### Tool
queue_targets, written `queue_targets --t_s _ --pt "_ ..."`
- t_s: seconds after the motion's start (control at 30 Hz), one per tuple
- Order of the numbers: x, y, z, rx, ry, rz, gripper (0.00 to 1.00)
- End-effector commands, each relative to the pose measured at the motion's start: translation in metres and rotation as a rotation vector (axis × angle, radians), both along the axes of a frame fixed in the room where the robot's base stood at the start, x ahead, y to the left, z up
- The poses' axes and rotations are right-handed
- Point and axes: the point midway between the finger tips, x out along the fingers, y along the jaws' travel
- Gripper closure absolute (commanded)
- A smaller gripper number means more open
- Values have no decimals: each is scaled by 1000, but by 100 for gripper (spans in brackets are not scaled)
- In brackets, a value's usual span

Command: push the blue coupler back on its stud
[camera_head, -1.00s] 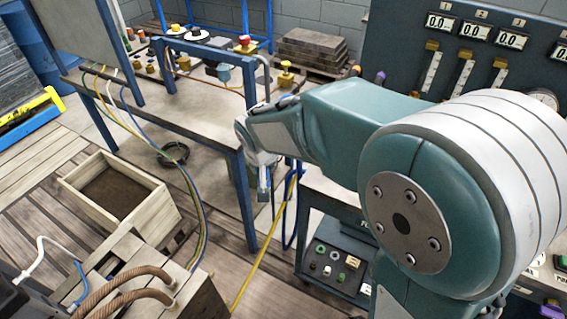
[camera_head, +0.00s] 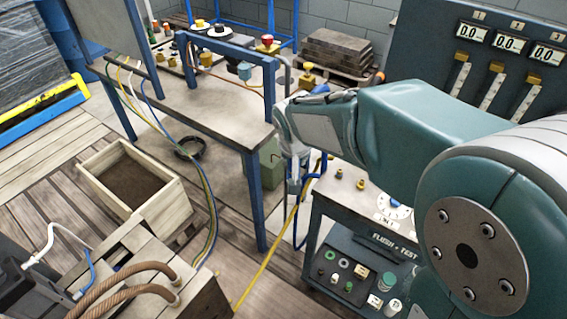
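My gripper (camera_head: 292,186) hangs below my wrist, in front of the table's right end and just left of the flush-test cart (camera_head: 318,205). It is small and partly merged with the things behind it, so I cannot tell whether its fingers are apart or hold anything. A blue hose (camera_head: 300,232) loops down close to the gripper, beside the cart's left edge. I cannot make out a blue coupler on it or a matching stud. Small brass fittings (camera_head: 360,184) stand on the cart's top. My arm hides part of the cart's right side.
A workbench (camera_head: 222,107) with a blue frame stands behind and left of the gripper. A wooden box (camera_head: 165,207) sits on the floor at left. Yellow and blue hoses (camera_head: 208,190) hang from the workbench. Gauges (camera_head: 508,43) line a panel at right. The cart's lower shelf (camera_head: 335,238) holds small parts.

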Motion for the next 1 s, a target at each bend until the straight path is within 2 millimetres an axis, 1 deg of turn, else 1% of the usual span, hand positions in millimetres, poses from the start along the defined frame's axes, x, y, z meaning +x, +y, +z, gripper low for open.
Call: queue_targets --t_s 0.03,0.27,1.0 --pt "3 -6 0 1 -1 -4 100" --pt "16 -20 0 -2 -1 -4 100" --pt "58 -75 0 -2 -1 -3 100"
